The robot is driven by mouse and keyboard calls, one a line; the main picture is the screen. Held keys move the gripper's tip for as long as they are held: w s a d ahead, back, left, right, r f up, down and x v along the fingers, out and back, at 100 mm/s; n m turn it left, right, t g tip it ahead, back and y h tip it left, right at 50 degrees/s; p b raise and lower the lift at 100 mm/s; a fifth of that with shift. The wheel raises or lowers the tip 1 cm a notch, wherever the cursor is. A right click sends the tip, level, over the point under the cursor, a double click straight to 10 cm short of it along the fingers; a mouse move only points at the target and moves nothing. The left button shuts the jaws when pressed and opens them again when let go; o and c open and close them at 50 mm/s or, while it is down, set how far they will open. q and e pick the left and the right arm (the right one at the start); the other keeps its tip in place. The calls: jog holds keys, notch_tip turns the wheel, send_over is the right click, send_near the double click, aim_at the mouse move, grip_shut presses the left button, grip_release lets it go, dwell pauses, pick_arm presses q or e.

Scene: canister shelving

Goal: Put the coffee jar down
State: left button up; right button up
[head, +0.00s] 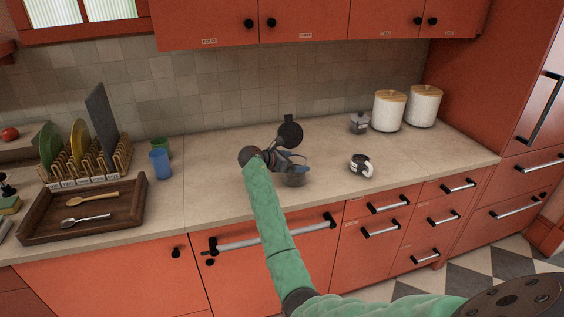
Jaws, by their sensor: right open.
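Two white jars with wooden lids stand upright on the counter at the right, the left one (389,112) and the right one (424,106) close beside it. I cannot read a label to tell which is the coffee jar. My right gripper (298,166) is over the middle of the counter, well to the left of both jars and apart from them. It is open, and my green arm partly hides it. My left gripper is not in view.
A moka pot (360,122) stands just left of the jars, and a dark and white mug (361,165) sits nearer the front. A wooden tray (130,205), a dish rack (85,165) and a blue cup (160,163) are at the left. The counter (425,155) is clear right of the mug.

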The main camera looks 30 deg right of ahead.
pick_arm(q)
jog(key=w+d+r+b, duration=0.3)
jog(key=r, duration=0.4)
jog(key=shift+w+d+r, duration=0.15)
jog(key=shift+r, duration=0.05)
pick_arm(e)
jog(key=v, duration=1.1)
jog(key=shift+a, duration=0.25)
